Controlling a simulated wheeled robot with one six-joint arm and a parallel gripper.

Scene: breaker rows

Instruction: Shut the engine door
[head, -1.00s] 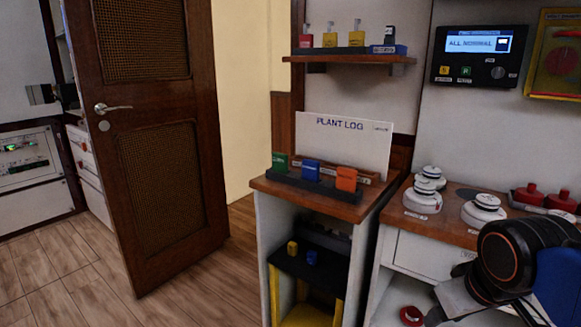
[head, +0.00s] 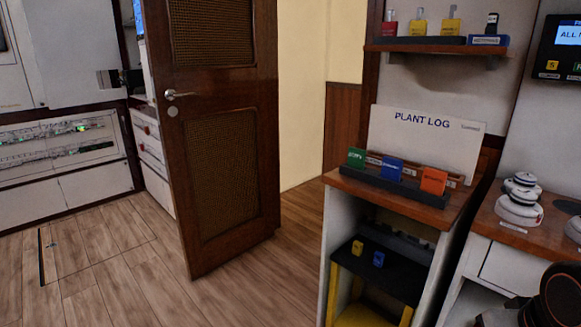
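A dark brown wooden door (head: 215,120) with mesh panels stands ajar left of the middle in the head view. Its metal lever handle (head: 179,95) is on its left edge side. A pale yellow wall and wood floor show past its right edge. I cannot read a label that names it the engine door. Part of my arm (head: 556,296) shows in the lower right corner, well away from the door. My gripper's fingers are not in view.
A cabinet (head: 398,193) with a Plant Log board (head: 427,138) and coloured blocks stands right of the door. A counter (head: 508,232) with white round parts is farther right. A breaker panel (head: 60,146) is at the left. Floor (head: 110,270) before the door is clear.

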